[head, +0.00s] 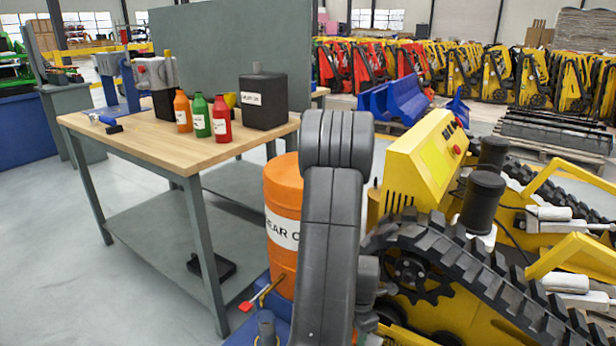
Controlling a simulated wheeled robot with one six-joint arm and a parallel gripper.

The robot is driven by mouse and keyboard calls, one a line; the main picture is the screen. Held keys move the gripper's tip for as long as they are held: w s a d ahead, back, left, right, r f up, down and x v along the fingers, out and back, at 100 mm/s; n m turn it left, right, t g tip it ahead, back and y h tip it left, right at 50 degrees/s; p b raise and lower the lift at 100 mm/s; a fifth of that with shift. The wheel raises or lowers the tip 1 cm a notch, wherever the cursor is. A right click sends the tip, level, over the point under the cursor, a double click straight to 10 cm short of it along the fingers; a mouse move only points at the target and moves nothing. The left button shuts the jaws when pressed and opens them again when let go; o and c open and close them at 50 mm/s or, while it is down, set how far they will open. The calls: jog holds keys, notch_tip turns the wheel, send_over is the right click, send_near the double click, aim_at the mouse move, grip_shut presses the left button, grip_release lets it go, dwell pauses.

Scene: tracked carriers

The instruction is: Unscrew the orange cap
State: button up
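I cannot clearly make out a separate orange cap. An orange bottle (182,112) with a white label stands upright on the workbench, and its narrow top is too small to tell apart. A large orange drum (283,190) with a white label stands beside the bench, partly hidden behind my grey arm. My arm rises through the middle of the picture, and my gripper is not in view.
A yellow tracked carrier (425,165) fills the right. Open floor lies at the left.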

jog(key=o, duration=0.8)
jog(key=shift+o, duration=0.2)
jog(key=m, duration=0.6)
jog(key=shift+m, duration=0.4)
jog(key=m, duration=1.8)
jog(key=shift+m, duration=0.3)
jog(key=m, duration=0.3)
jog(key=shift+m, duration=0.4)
